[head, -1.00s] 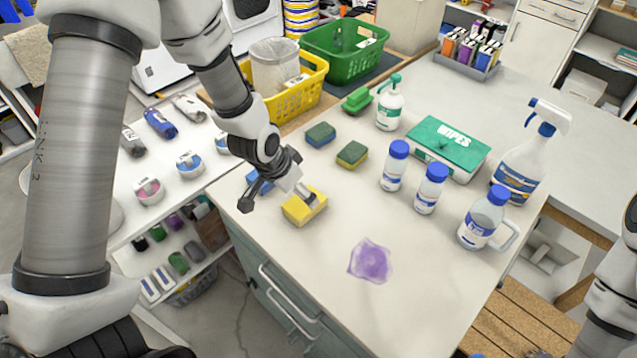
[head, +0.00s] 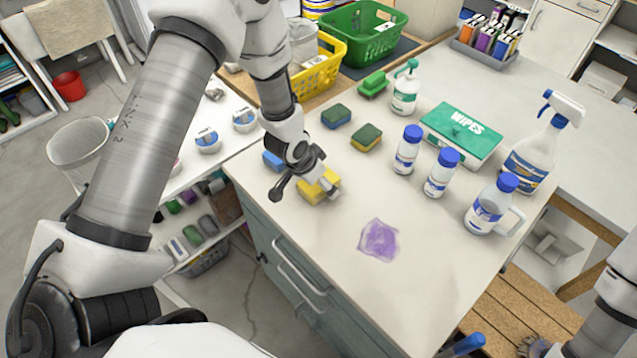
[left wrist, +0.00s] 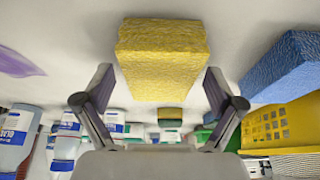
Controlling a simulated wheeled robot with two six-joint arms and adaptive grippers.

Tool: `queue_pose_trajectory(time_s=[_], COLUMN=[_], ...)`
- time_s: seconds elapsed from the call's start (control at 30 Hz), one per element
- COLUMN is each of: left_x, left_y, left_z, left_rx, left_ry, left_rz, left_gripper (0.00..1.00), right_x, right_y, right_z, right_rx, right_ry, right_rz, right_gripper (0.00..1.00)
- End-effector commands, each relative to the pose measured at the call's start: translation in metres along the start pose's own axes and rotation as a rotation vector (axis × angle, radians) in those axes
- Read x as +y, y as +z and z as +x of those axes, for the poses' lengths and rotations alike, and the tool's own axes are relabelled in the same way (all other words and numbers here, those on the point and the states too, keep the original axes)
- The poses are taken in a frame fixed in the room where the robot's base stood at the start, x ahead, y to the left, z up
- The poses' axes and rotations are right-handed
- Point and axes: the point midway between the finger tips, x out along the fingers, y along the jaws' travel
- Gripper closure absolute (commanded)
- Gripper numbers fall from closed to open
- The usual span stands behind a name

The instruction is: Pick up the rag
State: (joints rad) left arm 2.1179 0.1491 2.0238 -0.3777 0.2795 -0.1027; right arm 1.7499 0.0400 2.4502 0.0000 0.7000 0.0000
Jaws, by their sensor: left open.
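The rag (head: 379,240) is a crumpled, translucent purple cloth lying flat on the white worktop, near its front. Part of it also shows at the upper left edge of the left wrist view (left wrist: 18,62). My left gripper (head: 305,190) is open and empty, to the left of and behind the rag, by a yellow sponge (head: 317,188). In the left wrist view the gripper's fingers (left wrist: 158,90) are spread, with the yellow sponge (left wrist: 162,60) ahead between them. My right arm shows at the lower right of the head view, but its gripper is not visible.
A blue sponge (head: 273,160) is beside my left gripper. Two green-topped sponges, blue-capped bottles (head: 442,174), a white jug (head: 495,206), a wipes box (head: 462,135) and a spray bottle (head: 535,155) stand behind the rag. The worktop around the rag is clear.

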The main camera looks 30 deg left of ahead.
Motion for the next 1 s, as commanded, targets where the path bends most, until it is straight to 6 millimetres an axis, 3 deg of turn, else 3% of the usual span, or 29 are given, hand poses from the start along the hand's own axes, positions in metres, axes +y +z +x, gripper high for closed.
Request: queue_pose_trajectory(time_s=[0.47,0.53,0.63,0.67,1.0], left_x=[0.0,0.0,0.0,0.0,0.0], left_y=[0.0014,0.0014,0.0014,0.0015,0.0013], left_z=[0.0034,0.0034,0.0034,0.0034,0.0026], left_rx=[0.0,0.0,0.0,0.0,0.0], left_ry=[0.0,0.0,0.0,0.0,0.0], left_rz=[0.0,0.0,0.0,0.0,0.0], left_gripper=[0.06,0.24,0.59,0.66,0.66], right_x=[0.0,0.0,0.0,0.0,0.0], right_y=[-0.0001,-0.0001,-0.0001,-0.0001,-0.0001], right_z=[0.0014,0.0014,0.0014,0.0014,0.0009], right_rx=[0.0,0.0,0.0,0.0,0.0], right_ry=[0.0,0.0,0.0,0.0,0.0], right_rz=[0.0,0.0,0.0,0.0,0.0], right_gripper=[1.0,1.0,1.0,1.0,1.0])
